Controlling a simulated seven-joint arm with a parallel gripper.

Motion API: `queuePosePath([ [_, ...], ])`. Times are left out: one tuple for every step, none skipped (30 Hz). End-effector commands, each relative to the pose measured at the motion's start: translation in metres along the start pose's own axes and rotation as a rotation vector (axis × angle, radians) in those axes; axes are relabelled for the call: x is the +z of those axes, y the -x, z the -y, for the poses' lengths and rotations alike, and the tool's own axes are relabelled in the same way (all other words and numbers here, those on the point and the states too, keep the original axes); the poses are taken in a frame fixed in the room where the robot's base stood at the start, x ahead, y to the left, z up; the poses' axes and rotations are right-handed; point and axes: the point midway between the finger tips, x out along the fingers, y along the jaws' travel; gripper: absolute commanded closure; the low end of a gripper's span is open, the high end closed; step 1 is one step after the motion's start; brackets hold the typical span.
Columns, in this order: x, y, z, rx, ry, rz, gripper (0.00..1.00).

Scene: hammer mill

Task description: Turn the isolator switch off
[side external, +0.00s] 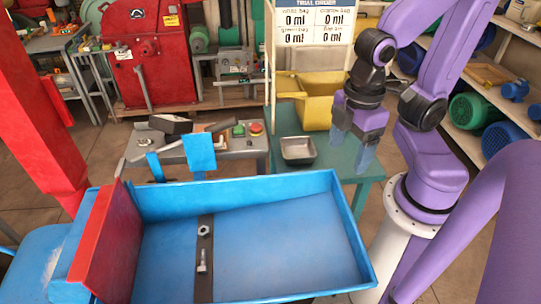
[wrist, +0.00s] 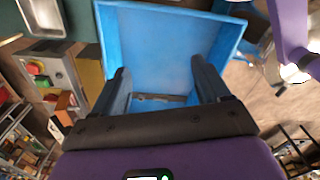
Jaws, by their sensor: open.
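A control panel with a green button (side external: 238,130) and a red round button (side external: 255,128) sits on the grey bench behind the blue tray. In the wrist view the panel (wrist: 61,71) shows at the left with red and green buttons and an orange-brown part (wrist: 65,103) near its lower end. I cannot tell for certain which part is the isolator switch. My gripper (side external: 352,147) is open and empty, pointing down over the teal table, to the right of the panel and apart from it. Its spread fingers (wrist: 158,70) show against the blue tray in the wrist view.
The blue tray (side external: 270,225) fills the front, with a nut (side external: 203,231) and a bolt (side external: 202,262) on its dark strip. A metal pan (side external: 298,151) and a yellow bin (side external: 312,98) stand on the teal table (side external: 365,187). A dark hammer (side external: 170,124) lies left of the panel.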

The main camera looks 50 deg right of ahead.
Motion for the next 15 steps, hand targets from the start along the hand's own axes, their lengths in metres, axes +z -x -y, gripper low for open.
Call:
queuePosePath([
  [-0.002, 0.0, -0.001, 0.0, -0.01, -0.001, 0.42],
  [-0.005, 0.001, -0.002, 0.0, -0.022, 0.0, 0.52],
  [-0.01, 0.002, -0.005, 0.001, -0.044, 0.001, 0.62],
  [-0.016, 0.004, -0.008, 0.001, -0.066, 0.001, 0.62],
  [-0.023, 0.005, -0.012, 0.002, -0.093, 0.002, 0.62],
  [-0.033, 0.008, -0.018, 0.002, -0.133, 0.002, 0.62],
  [-0.042, 0.01, -0.024, 0.003, -0.168, 0.003, 0.62],
  [-0.051, 0.012, -0.03, 0.004, -0.204, 0.004, 0.62],
  [-0.063, 0.014, -0.039, 0.004, -0.256, 0.005, 0.62],
  [-0.072, 0.016, -0.045, 0.005, -0.293, 0.005, 0.62],
  [-0.08, 0.017, -0.052, 0.006, -0.332, 0.005, 0.62],
  [-0.091, 0.019, -0.062, 0.007, -0.383, 0.007, 0.62],
  [-0.099, 0.02, -0.069, 0.007, -0.419, 0.008, 0.62],
  [-0.107, 0.021, -0.077, 0.008, -0.458, 0.007, 0.62],
  [-0.117, 0.022, -0.088, 0.009, -0.507, 0.008, 0.62],
])
